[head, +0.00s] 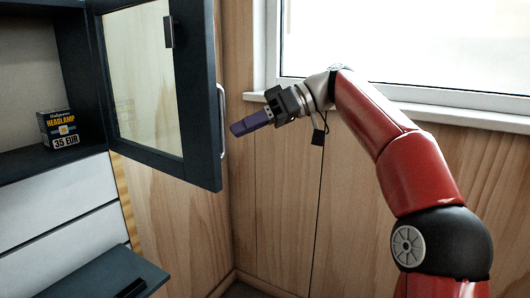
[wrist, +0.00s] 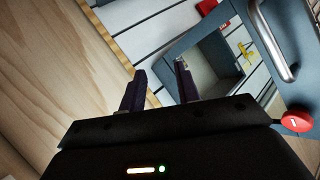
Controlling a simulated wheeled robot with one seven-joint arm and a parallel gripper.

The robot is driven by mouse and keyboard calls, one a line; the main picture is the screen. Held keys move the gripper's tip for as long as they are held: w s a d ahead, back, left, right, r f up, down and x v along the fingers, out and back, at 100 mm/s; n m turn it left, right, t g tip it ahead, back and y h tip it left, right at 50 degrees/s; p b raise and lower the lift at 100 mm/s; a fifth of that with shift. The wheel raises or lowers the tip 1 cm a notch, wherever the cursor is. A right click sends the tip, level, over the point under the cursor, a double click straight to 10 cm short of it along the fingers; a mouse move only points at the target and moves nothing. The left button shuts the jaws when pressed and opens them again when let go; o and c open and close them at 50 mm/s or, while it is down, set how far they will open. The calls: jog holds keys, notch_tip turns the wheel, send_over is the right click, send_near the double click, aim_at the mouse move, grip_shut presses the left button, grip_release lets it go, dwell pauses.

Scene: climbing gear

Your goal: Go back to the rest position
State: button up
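My gripper (head: 238,129) is held in the air in front of the wooden wall, just right of the open cabinet door. Its purple fingers point left toward the door and appear clear of it. In the wrist view my gripper (wrist: 160,70) has its two dark fingers apart with nothing between them. My red arm reaches in from the lower right of the head view, raised and bent.
The glass cabinet door (head: 200,100) stands open with a silver handle. A headlamp box (head: 60,130) sits on the shelf (head: 25,163). Below, a dark drawer or flap (head: 110,272) sticks out. A window (head: 420,45) is behind my arm. A red round thing (wrist: 297,121) shows at right.

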jog(key=s+f+m+t+h, duration=0.4)
jog(key=s+f+m+h, duration=0.3)
jog(key=f, duration=0.4)
jog(key=s+d+f+m+t+h, duration=0.4)
jog(key=s+d+f+m+h, duration=0.2)
jog(key=s+d+f, duration=1.1)
jog(key=shift+s+d+f+m, duration=0.35)
jog(key=shift+s+d+m, duration=0.3)
jog(key=shift+d+m, duration=0.3)
